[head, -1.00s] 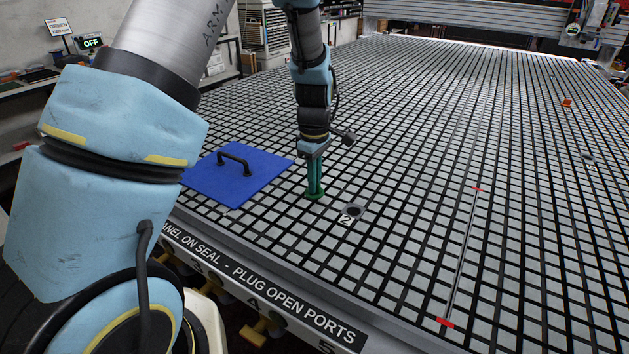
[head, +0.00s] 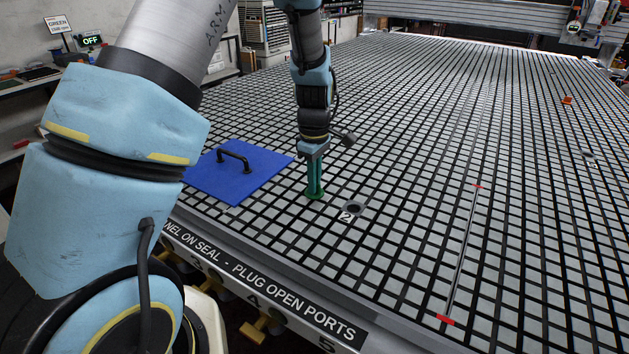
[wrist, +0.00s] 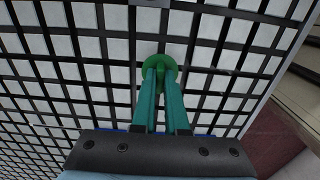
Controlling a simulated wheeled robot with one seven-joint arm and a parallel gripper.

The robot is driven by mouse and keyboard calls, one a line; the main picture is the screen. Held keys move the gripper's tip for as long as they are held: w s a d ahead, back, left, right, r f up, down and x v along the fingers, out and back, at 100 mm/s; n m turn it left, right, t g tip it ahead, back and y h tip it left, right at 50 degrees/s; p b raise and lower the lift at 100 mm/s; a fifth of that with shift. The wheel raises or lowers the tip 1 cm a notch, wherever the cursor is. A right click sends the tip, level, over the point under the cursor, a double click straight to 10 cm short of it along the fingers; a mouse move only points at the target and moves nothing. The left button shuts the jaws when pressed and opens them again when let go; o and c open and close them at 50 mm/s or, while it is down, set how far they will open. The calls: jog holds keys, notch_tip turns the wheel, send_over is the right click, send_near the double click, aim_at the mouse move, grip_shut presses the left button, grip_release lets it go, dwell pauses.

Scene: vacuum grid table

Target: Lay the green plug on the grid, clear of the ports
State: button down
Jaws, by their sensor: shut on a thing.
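The green plug (head: 314,196) is at the grid surface, upright between the blue panel and the port marked 2. My gripper (head: 314,188) points straight down and is shut on the plug. In the wrist view the plug (wrist: 159,66) shows as a round green flange at the tips of my green fingers (wrist: 161,92). Whether its underside touches the grid is hard to tell. The port marked 2 (head: 353,209) is an open dark hole to the right of the plug, apart from it. The grid table (head: 420,150) extends far behind.
A blue panel with a black handle (head: 240,172) lies on the grid to the left. A thin slot with red end marks (head: 446,321) runs along the right. A small orange item (head: 567,100) lies far right. The grid behind my gripper is clear.

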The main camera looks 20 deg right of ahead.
jog(key=shift+f, duration=0.2)
jog(key=c, duration=0.9)
grip_release()
jog(key=shift+o, duration=0.2)
